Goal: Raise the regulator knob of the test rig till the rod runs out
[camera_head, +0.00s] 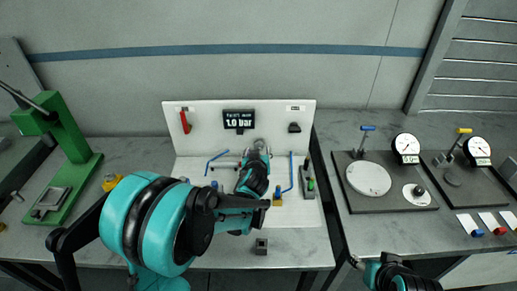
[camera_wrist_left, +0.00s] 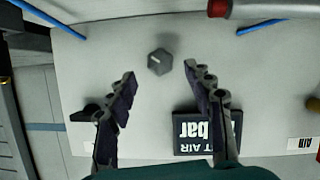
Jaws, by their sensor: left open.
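The test rig is a white panel (camera_head: 215,115) with a white base and a dark display (camera_head: 239,118) reading 1.0 bar. The display shows upside down in the left wrist view (camera_wrist_left: 207,132). The regulator knob (camera_wrist_left: 160,62), grey and hexagonal, sits just past the fingertips in the left wrist view, between their lines. My left gripper (camera_wrist_left: 160,73) is open and empty, facing the panel; it shows below the display in the head view (camera_head: 259,147) and hides the knob there. A grey cylinder with a red end (camera_wrist_left: 217,8) shows partly; I cannot make out its rod. My right arm is at the bottom right.
Blue hoses (camera_head: 291,172) run beside my left gripper. A red lever (camera_head: 185,121) and a black fitting (camera_head: 294,127) are on the panel. A grey block (camera_head: 262,246) stands in front. A green press (camera_head: 65,150) is left; dial gauge stands (camera_head: 406,145) are right.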

